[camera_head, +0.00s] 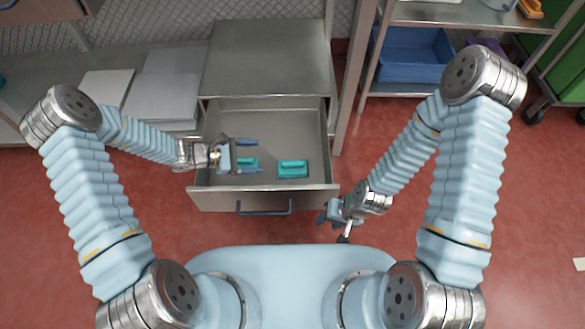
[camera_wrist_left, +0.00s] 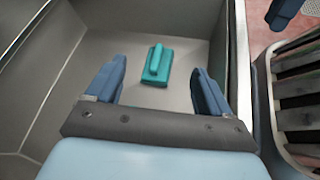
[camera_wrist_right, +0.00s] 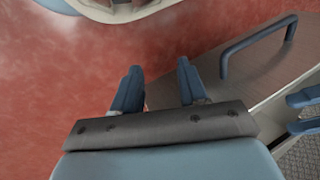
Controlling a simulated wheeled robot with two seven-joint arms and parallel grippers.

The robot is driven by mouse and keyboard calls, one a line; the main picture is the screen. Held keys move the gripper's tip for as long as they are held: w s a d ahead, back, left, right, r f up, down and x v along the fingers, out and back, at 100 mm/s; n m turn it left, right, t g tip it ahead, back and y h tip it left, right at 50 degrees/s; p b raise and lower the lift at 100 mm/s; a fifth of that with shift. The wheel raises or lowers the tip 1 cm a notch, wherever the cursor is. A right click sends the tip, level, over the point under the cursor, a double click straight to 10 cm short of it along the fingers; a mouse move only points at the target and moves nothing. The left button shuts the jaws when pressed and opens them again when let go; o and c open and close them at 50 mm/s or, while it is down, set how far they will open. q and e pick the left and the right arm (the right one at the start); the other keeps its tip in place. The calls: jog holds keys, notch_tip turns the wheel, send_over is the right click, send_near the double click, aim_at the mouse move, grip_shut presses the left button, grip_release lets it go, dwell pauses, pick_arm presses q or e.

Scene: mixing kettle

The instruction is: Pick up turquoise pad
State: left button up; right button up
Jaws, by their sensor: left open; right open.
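Two turquoise pads lie on the floor of the open drawer: a right pad (camera_head: 293,168) in full view and a left pad (camera_head: 247,162) partly hidden by my left gripper. My left gripper (camera_head: 259,156) is open and empty inside the drawer, its fingers pointing right. In the head view it is over the left pad, and the right pad is beyond its fingertips. In the left wrist view one turquoise pad (camera_wrist_left: 157,66) with a raised handle shows between the open fingers; I cannot tell which pad it is. My right gripper (camera_head: 333,228) is open and empty, outside the drawer at its front right corner.
The metal drawer (camera_head: 225,200) has side walls and a dark front handle (camera_head: 264,210), which also shows in the right wrist view (camera_wrist_right: 258,45). Its cabinet (camera_head: 268,60) stands behind. A shelf with a blue bin (camera_head: 412,65) is at right.

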pick_arm(q)
notch_tip(320, 180, down, 8)
jog(key=b, duration=0.7)
jog(key=shift+r, duration=0.15)
jog(key=shift+d, duration=0.2)
send_near(293, 167)
jog(key=shift+s+d+f+b, duration=0.1)
jog(key=shift+d+f+b, duration=0.35)
jog(key=shift+d+f, duration=0.25)
jog(key=shift+w+r+b+x, duration=0.1)
jog(key=shift+w+b+x, duration=0.1)
jog(key=shift+x, duration=1.3)
jog(key=shift+w+r+b+x, duration=0.1)
jog(key=shift+r+b+x, duration=0.1)
jog(key=shift+x, duration=1.25)
